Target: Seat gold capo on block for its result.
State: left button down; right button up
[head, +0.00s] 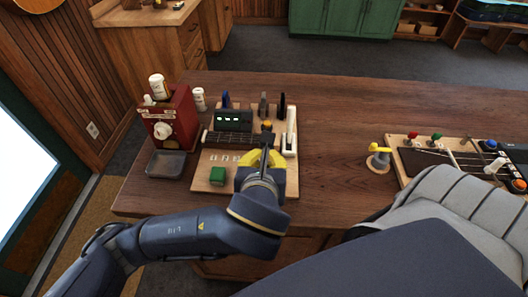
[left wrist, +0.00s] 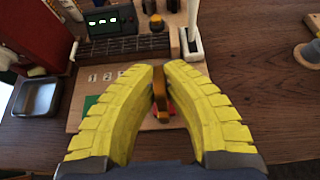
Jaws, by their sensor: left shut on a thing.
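My left gripper (left wrist: 160,84) is shut on a narrow gold-brown piece (left wrist: 160,93), which looks like the gold capo. It also shows in the head view (head: 265,154), over the front right of a light wooden board (head: 205,187). A red patch (left wrist: 172,109), perhaps another block, shows just behind the held piece, mostly hidden by the fingers. I cannot tell whether the piece touches it. A short fretted neck (head: 228,139) lies across the board behind the gripper.
A display box (head: 233,120) and blue (head: 225,99), grey (head: 263,104) and black (head: 282,105) upright pieces stand at the board's back. A white lever (head: 290,138) is close right. A red machine (head: 169,122) and grey tray (head: 166,163) stand left. Table between boards is mostly clear.

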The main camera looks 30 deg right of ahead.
pick_arm(q)
jog(key=shift+f, duration=0.75)
jog(key=shift+f, duration=0.6)
dwell(1.2)
jog(key=c, duration=1.8)
grip_release()
jog(key=shift+s, duration=0.1)
